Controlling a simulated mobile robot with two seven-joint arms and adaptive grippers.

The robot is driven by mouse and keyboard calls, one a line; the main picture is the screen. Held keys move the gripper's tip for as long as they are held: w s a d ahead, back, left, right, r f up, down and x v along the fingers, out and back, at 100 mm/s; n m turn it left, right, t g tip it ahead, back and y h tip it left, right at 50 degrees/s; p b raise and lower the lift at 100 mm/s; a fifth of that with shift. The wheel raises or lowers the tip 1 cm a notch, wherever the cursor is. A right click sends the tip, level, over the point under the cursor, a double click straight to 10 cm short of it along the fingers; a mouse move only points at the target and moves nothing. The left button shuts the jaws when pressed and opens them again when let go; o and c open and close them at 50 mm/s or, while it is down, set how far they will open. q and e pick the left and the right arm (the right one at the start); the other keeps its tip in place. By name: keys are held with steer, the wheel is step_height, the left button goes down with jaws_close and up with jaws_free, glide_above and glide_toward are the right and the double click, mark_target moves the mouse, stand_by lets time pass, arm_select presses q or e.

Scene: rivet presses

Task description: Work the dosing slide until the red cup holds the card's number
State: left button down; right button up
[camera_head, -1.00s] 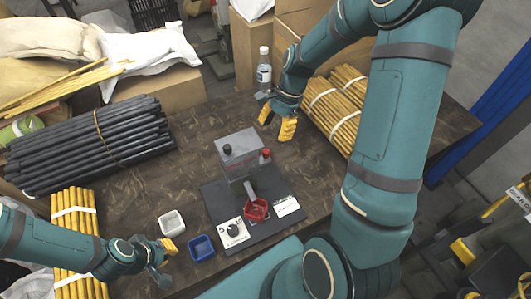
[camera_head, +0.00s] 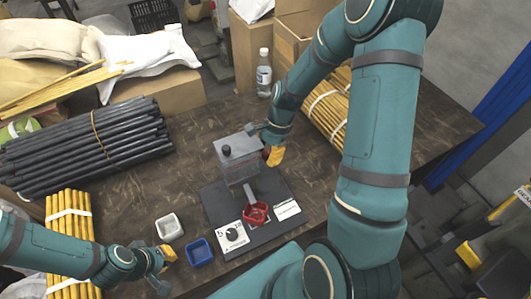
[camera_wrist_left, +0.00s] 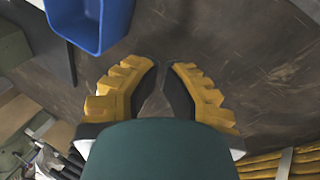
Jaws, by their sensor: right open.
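The dosing device is a grey box (camera_head: 238,160) with a black knob (camera_head: 227,150) on top, standing on a dark base plate (camera_head: 262,236). A chute (camera_head: 249,190) slopes from it to the red cup (camera_head: 256,214). I cannot make out the cup's contents. A white card (camera_head: 232,236) with a black round mark lies on the plate's front left; its number is not legible. My right gripper (camera_head: 273,156) is open at the box's right side, where it covers the red knob; contact is unclear. My left gripper (camera_head: 170,264) is open and empty by the blue cup; it also shows in the left wrist view (camera_wrist_left: 164,72).
A white cup (camera_head: 169,227) and a blue cup (camera_head: 200,251) stand left of the plate. A white label (camera_head: 287,210) lies on its right. Black rods (camera_head: 90,145), yellow rod bundles (camera_head: 72,235) and a bottle (camera_head: 264,75) surround the work area. Bare tabletop lies left of the box.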

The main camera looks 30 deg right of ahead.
jaws_close()
arm_select(q)
steer(key=shift+s+r+p, duration=0.1)
steer(key=shift+r+p, duration=0.2)
arm_select(e)
steer(key=d, duration=0.4)
steer(key=shift+s, duration=0.3)
steer(key=shift+o, duration=2.2)
jaws_free()
steer(key=shift+f, duration=0.1)
